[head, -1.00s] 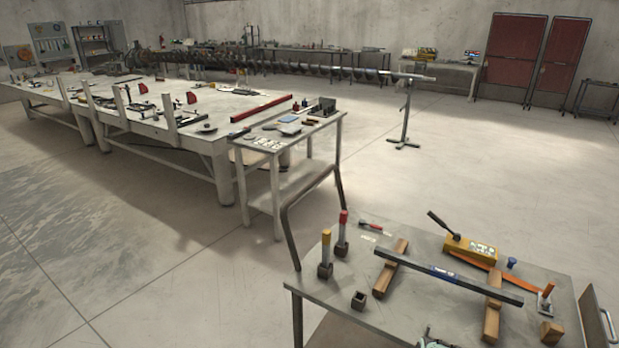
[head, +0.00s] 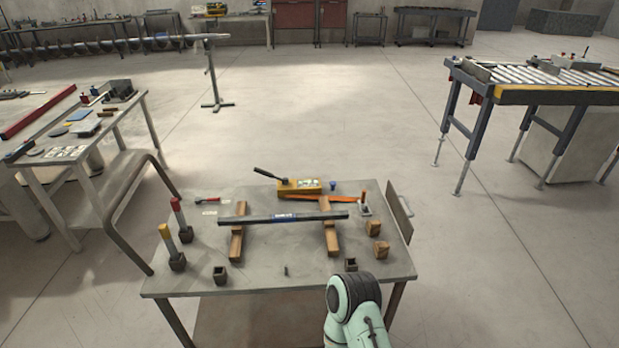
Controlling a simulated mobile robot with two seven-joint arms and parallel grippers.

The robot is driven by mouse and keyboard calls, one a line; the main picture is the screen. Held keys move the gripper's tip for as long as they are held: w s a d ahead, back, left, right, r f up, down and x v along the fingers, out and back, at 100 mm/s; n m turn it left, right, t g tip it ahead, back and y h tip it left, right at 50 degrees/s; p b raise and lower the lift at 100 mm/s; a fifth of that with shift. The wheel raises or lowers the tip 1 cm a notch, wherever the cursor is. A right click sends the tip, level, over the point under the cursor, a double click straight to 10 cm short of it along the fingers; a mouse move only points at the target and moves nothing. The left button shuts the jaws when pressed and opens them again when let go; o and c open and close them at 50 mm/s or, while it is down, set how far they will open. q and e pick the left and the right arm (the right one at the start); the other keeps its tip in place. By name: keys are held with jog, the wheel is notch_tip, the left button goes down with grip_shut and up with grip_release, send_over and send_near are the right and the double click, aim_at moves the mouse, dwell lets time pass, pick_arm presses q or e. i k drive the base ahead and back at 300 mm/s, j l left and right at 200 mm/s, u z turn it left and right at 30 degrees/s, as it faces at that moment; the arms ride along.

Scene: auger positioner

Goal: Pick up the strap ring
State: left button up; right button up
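An orange strap (head: 322,198) lies on the grey work table (head: 205,250), behind a long dark bar (head: 262,218). I cannot make out a separate ring on the strap at this size. The bar rests across two wooden blocks (head: 237,243) and partly hides the area in front of the strap. A pale green link of one of my arms shows at the bottom, over the table's front edge. Neither of my grippers is in view.
A yellow box with a black lever (head: 298,187) and a small blue item (head: 333,185) stand near the strap. Colour-topped posts (head: 179,221) stand at the table's left. Small dark square sockets (head: 220,275) sit near the front.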

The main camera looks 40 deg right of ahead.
aim_at(362, 202)
jog(key=z, duration=3)
jog(key=i+l+z, duration=0.3)
jog(key=i, duration=0.2)
jog(key=i+z, duration=0.35)
jog(key=i, duration=0.15)
jog(key=i+j+u, duration=0.1)
jog(key=i+u, duration=0.65)
jog(key=i+l+u, duration=0.2)
jog(key=i+u, duration=0.2)
jog(key=i+j+u, duration=0.1)
jog(key=i+u, duration=0.4)
jog(key=i, duration=0.2)
jog(key=i+l+u, duration=0.15)
jog(key=i+u, duration=0.3)
jog(key=i, duration=0.3)
jog(key=i+u, duration=0.3)
jog(key=i, duration=0.45)
jog(key=i+l+u, duration=0.1)
jog(key=i+u, duration=0.2)
jog(key=i, duration=0.5)
